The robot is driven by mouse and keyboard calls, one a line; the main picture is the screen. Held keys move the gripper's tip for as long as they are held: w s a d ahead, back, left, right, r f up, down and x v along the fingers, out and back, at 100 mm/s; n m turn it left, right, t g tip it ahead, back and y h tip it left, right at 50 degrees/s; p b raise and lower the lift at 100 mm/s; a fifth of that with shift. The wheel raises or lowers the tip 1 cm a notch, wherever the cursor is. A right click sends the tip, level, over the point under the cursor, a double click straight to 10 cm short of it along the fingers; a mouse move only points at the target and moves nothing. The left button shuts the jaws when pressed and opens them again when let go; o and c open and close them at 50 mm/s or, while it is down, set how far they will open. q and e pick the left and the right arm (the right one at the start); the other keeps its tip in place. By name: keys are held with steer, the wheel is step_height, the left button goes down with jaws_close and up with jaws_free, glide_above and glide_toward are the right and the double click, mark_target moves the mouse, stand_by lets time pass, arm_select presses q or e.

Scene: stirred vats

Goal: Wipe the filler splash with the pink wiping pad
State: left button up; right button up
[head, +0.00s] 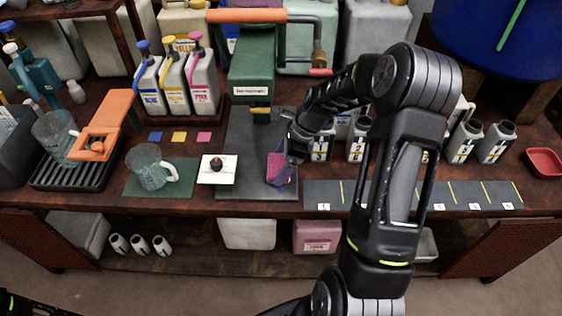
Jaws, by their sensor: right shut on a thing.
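The pink wiping pad (277,169) is in the head view, low over or on the grey mat (238,190) in front of the green filler (252,68). My right gripper (285,160) is shut on the pad, and my own arm hides part of the grip. I cannot tell whether the pad touches the mat. No filler splash shows clearly; the pad and gripper cover part of the mat. My left gripper is out of view.
A glass jug (150,168) stands on a green mat at the left, with a white card (217,169) between it and the grey mat. Coloured bottles (174,80) stand behind. White bottles (495,142) and a red tray (544,162) are at the right.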

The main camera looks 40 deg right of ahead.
mark_target(275, 193)
steer(key=shift+s+a+r+p, duration=0.15)
steer(key=shift+s+a+p, duration=0.2)
steer(key=shift+s+a, duration=0.75)
steer(key=shift+s, duration=0.4)
steer(key=shift+a, duration=0.1)
steer(key=shift+s+a+f, duration=0.1)
steer(key=shift+s+a, duration=0.5)
steer(key=shift+s, duration=0.2)
steer(key=shift+s+a+f, duration=0.1)
steer(key=shift+s+a, duration=0.5)
steer(key=shift+s, duration=0.2)
steer(key=shift+r+p, duration=0.1)
steer(key=shift+p, duration=0.45)
steer(key=shift+w, duration=0.1)
